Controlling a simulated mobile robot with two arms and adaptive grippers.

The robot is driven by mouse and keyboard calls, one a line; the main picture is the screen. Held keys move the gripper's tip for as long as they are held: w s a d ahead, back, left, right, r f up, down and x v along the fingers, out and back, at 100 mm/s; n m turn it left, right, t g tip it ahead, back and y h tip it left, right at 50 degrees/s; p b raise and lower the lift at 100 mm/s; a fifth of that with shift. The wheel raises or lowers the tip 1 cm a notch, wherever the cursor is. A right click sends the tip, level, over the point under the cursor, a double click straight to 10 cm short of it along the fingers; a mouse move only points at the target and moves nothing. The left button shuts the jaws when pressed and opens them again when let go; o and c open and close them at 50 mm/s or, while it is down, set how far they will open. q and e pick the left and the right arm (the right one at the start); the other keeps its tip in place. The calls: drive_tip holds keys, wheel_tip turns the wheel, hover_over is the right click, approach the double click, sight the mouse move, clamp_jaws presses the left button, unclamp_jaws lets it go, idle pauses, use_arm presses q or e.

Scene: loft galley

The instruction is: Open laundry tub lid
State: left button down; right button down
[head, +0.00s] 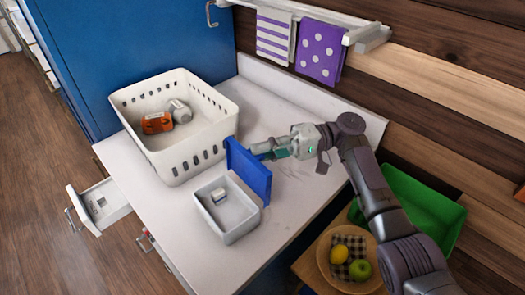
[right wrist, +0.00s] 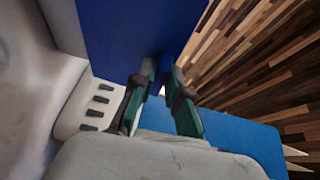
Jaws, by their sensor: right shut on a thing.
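The laundry tub (head: 241,228) is a small pale grey box on the white counter in the head view. Its blue lid (head: 248,172) stands raised, roughly upright, along the tub's back side, so the inside shows. A small white item (head: 218,195) lies in the tub. My right gripper (head: 263,149) is at the lid's upper right edge, shut on it. In the right wrist view my right gripper's fingers (right wrist: 161,74) are close together against blue surfaces; where the lid ends there is hard to tell. My left gripper is not in view.
A white slotted basket (head: 176,163) with an orange-and-white item (head: 157,122) stands left of the lid. An open drawer (head: 100,204) juts out at the left. A green bin (head: 420,208) and a fruit bowl (head: 330,278) stand at the right. Towels (head: 320,52) hang behind.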

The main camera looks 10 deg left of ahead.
drive_tip(key=shift+s+d+f, duration=0.1)
drive_tip(key=shift+f, duration=0.55)
drive_tip(key=c, duration=1.2)
unclamp_jaws()
drive_tip(key=shift+o, duration=0.2)
drive_tip(key=shift+r, duration=0.2)
drive_tip(key=v, duration=1.2)
drive_tip(key=shift+w, duration=0.25)
